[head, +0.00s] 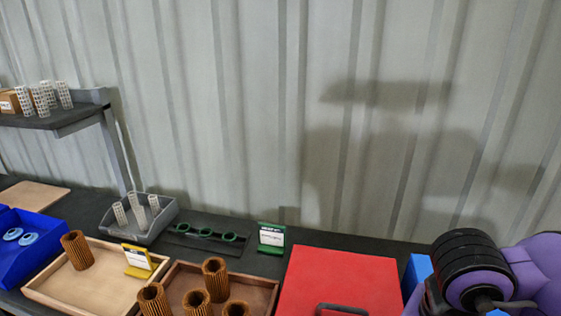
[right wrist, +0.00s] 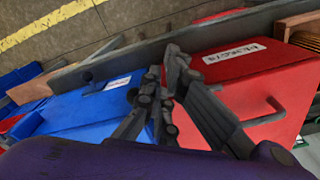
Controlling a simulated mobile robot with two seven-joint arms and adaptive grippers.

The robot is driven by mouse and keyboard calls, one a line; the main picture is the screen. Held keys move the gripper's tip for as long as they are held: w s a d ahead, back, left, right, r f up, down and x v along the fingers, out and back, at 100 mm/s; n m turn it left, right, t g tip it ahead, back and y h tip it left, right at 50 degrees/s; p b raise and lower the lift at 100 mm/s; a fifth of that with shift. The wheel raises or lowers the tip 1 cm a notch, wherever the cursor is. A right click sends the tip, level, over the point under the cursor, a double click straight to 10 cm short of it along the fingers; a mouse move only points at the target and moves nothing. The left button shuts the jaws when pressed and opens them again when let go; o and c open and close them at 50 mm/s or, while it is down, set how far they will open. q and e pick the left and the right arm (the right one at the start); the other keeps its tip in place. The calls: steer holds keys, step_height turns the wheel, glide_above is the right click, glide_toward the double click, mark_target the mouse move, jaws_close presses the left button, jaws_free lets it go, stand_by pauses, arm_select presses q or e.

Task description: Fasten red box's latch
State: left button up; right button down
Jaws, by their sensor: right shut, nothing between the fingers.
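The red box (head: 338,276) stands at the bottom right of the head view, its flat lid looking closed, with a dark handle (head: 342,308) near the lower edge. The right wrist view shows its red top (right wrist: 285,92), handle and a white label (right wrist: 234,53). I cannot make out the latch clearly. My right gripper (right wrist: 168,72) is shut and empty, its fingers over the area between the red box and the blue box. I cannot tell whether it touches the red box. My left gripper is in neither view.
The blue box (right wrist: 82,112) is close beside the red box, on the other side of my fingers. Wooden trays (head: 88,296) with brown cartridges (head: 215,278), a grey bin (head: 160,222) and a green sign (head: 271,238) stand left of the red box. A corrugated wall is behind.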

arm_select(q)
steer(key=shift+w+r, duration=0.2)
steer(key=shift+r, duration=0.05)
arm_select(e)
steer(key=shift+a, duration=0.2)
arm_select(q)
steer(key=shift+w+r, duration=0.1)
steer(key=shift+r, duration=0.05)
arm_select(e)
steer(key=shift+s+a, duration=0.1)
steer(key=shift+a, duration=0.6)
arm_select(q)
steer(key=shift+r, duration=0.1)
arm_select(e)
steer(key=shift+d, duration=0.25)
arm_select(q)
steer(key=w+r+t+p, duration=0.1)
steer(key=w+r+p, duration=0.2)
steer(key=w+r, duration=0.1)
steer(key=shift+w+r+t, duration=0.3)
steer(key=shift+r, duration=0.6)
arm_select(e)
step_height(320, 180, up, 8)
steer(key=shift+s+d, duration=0.15)
steer(key=shift+d, duration=0.2)
